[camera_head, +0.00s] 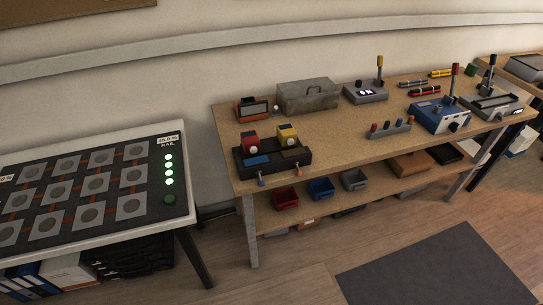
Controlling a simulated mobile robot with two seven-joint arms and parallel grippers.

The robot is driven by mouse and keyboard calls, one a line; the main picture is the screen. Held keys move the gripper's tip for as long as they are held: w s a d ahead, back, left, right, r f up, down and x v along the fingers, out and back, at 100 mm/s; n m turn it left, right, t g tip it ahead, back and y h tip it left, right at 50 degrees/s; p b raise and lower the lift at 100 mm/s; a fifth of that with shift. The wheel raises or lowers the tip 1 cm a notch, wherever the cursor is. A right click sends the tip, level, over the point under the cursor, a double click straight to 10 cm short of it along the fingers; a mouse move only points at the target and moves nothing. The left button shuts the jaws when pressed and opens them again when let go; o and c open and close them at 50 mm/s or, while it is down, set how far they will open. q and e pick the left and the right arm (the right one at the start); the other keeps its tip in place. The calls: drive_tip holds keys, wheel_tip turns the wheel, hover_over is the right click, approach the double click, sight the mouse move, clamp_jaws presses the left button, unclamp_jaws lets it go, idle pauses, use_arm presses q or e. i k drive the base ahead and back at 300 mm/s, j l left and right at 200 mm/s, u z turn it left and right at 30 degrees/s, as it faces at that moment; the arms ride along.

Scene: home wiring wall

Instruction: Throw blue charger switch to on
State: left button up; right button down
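A black charger-like block (290,165) sits at the front left corner of the wooden workbench. A red block (250,142) and a yellow block (287,134) stand at its back. A blue pad (257,160) lies on its left front and a dark olive pad on its right front. Two small levers stick out at its front edge, a left one (261,181) below the blue pad and a right one (299,172). Their on or off position is too small to tell. A blue box (440,115) with a red-tipped lever stands farther right. Neither gripper is in view.
A grey toolbox (307,96), an orange-and-black device (252,108) and a grey lever box (365,93) stand along the bench back. Coloured bins (321,188) sit on the lower shelf. A panel table (90,190) with green lights is at left. Open floor lies in front of the bench.

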sight(261, 183)
drive_tip(key=l+u, duration=0.1)
drive_tip(key=u, duration=0.2)
drive_tip(key=i+l+u, duration=0.1)
drive_tip(key=u, duration=0.25)
drive_tip(key=l+u, duration=0.2)
drive_tip(key=l, duration=0.25)
drive_tip(key=i+l+u, duration=0.2)
drive_tip(key=l, duration=0.3)
drive_tip(key=l+u, duration=0.1)
drive_tip(key=l, duration=1.15)
